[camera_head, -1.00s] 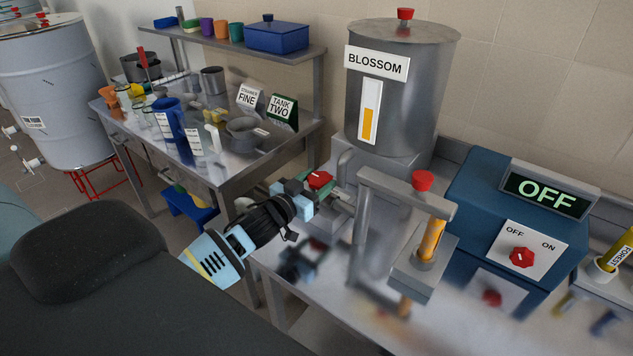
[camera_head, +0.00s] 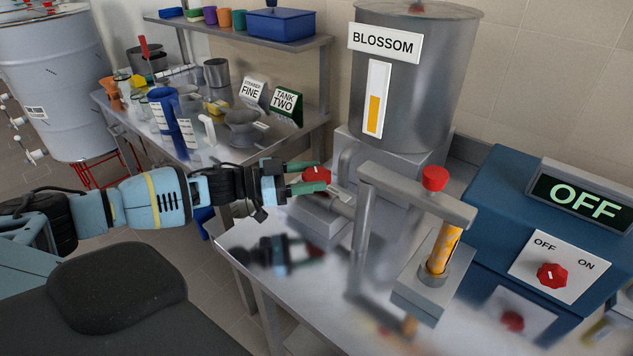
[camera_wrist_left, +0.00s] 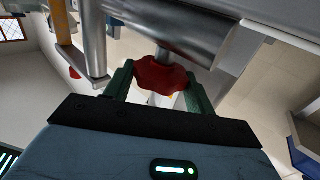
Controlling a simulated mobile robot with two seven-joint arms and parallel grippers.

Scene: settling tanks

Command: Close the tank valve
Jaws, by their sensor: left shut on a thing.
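The red valve knob (camera_head: 317,173) sits on the pipe at the foot of the metal tank labelled BLOSSOM (camera_head: 412,85). My left gripper (camera_head: 300,181) comes in from the left and is shut on the knob. In the left wrist view the red knob (camera_wrist_left: 161,76) lies between the two green fingers (camera_wrist_left: 160,88), with the metal pipe right behind it. A yellow gauge (camera_head: 375,102) shows on the tank's front. My right gripper is not in view.
A blue control box (camera_head: 500,215) with an OFF display and a red switch stands to the right. A side table (camera_head: 185,150) at the left holds jugs, cups and signs. The steel bench (camera_head: 300,290) has free room in front.

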